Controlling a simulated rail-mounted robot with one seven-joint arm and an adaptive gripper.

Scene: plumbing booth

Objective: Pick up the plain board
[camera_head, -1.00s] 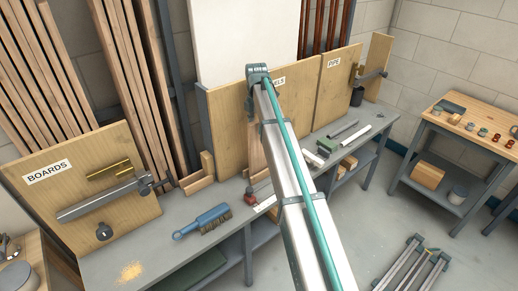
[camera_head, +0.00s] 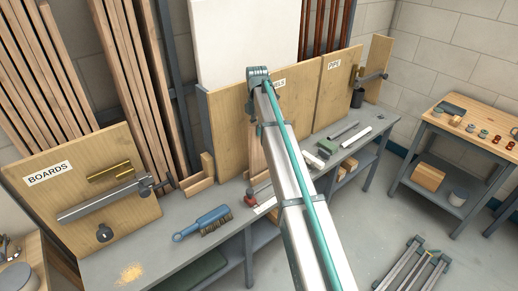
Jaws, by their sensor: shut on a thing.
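My arm crosses the middle of the head view, and its teal joint stands in front of a wooden panel. My gripper is not visible; the arm hides whatever is below that joint. A narrow pale wooden piece (camera_head: 256,152) shows upright just left of the arm, partly covered by it. I cannot tell whether it is the plain board or whether it is held. Several long boards (camera_head: 113,75) lean upright at the back left, behind the panel with the BOARDS sign (camera_head: 48,172); none of them can be singled out as the plain board.
The grey workbench (camera_head: 150,252) carries a blue-handled brush (camera_head: 203,223), a small red item (camera_head: 258,190) beside my arm, and short bars (camera_head: 342,130) at right. A wooden side table (camera_head: 465,122) with small parts stands far right. Open floor lies between bench and table.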

